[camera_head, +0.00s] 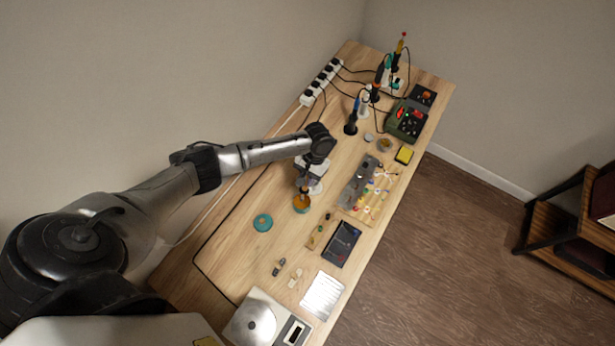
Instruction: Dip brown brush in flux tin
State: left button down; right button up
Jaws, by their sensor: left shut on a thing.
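My left gripper (305,183) reaches in from the left and points down over the middle of the workbench. It is shut on the brown brush, which is small here and mostly hidden by the gripper. The flux tin (301,206), round with an amber-brown top and a teal lower edge, stands on the bench directly below the fingers. I cannot tell whether the brush tip touches the flux. A round teal lid (262,222) lies flat to the lower left of the tin. My right gripper is not in view.
The wooden workbench (225,258) holds a parts board (352,208) right of the tin and a dark tray (342,244) below it. Soldering irons, a green station (407,121) and a power strip (321,83) are farther back. A scale (258,322) stands in front. Bare wood surrounds the lid.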

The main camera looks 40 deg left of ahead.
pick_arm(q)
jog(key=shift+f, duration=0.55)
dwell(0.4)
dwell(0.6)
jog(key=shift+f, duration=0.1)
dwell(0.8)
dwell(0.5)
notch_tip(320, 180, up, 4)
jog(key=p, duration=0.5)
notch_tip(320, 180, up, 3)
jog(key=p, duration=0.3)
jog(key=shift+p, duration=0.35)
dwell(0.8)
